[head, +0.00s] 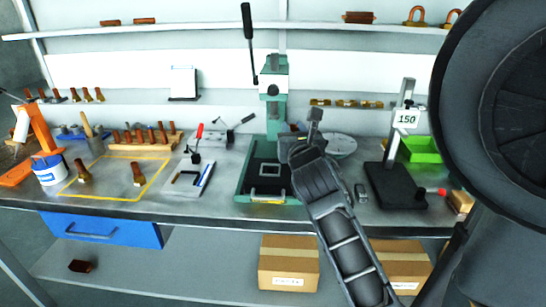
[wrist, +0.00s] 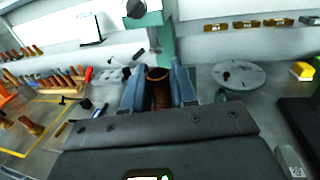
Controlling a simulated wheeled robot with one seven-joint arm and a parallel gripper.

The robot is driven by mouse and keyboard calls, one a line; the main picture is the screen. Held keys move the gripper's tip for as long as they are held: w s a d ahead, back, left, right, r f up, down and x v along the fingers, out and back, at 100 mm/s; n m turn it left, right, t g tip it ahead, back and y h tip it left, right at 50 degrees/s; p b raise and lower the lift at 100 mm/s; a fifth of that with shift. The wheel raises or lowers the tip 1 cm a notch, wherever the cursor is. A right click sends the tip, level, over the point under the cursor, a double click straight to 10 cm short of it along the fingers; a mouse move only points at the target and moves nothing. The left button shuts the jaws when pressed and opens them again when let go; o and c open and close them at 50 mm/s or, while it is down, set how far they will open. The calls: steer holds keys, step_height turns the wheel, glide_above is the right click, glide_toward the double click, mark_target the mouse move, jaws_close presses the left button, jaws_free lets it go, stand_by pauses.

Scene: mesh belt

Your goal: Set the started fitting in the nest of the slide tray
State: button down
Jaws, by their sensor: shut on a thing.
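My gripper (wrist: 158,92) is shut on a copper-brown fitting (wrist: 158,78), which stands roughly upright between the two grey-blue fingers with its round open top showing. In the head view my gripper (head: 313,126) is above the bench, in front and right of the green press; the held fitting is hidden there. The slide tray (head: 254,188) is dark, on the press's green base below and left of my gripper. Its nest (head: 271,170) is a light square frame with nothing seen in it. My gripper is apart from the tray. The wrist view does not show the nest.
The green press (head: 276,88) with its long lever stands behind the tray. A stand marked 150 (head: 400,150) is on the right, before a green bin (head: 422,149). A toggle clamp (head: 193,178) is left of the tray. Two fittings (head: 83,174) stand in a yellow outline farther left.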

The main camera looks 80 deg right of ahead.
steer(key=shift+w+d+f+b, duration=0.3)
steer(key=shift+w+d+f, duration=0.25)
steer(key=shift+w+f, duration=0.65)
steer(key=shift+w+d+f+b, duration=0.35)
steer(key=shift+w+d+f, duration=0.35)
steer(key=shift+f, duration=0.85)
steer(key=shift+w+d+f+b, duration=0.3)
steer(key=shift+w+d+f, duration=0.1)
steer(key=shift+w+f, duration=0.9)
steer(key=shift+s+f, duration=0.1)
steer(key=shift+f, duration=0.05)
steer(key=c, duration=0.9)
jaws_free()
steer(key=shift+a, duration=0.15)
steer(key=b+v, duration=0.2)
steer(key=v, duration=0.9)
steer(key=shift+s+a+b, duration=0.2)
steer(key=shift+a+b, duration=0.1)
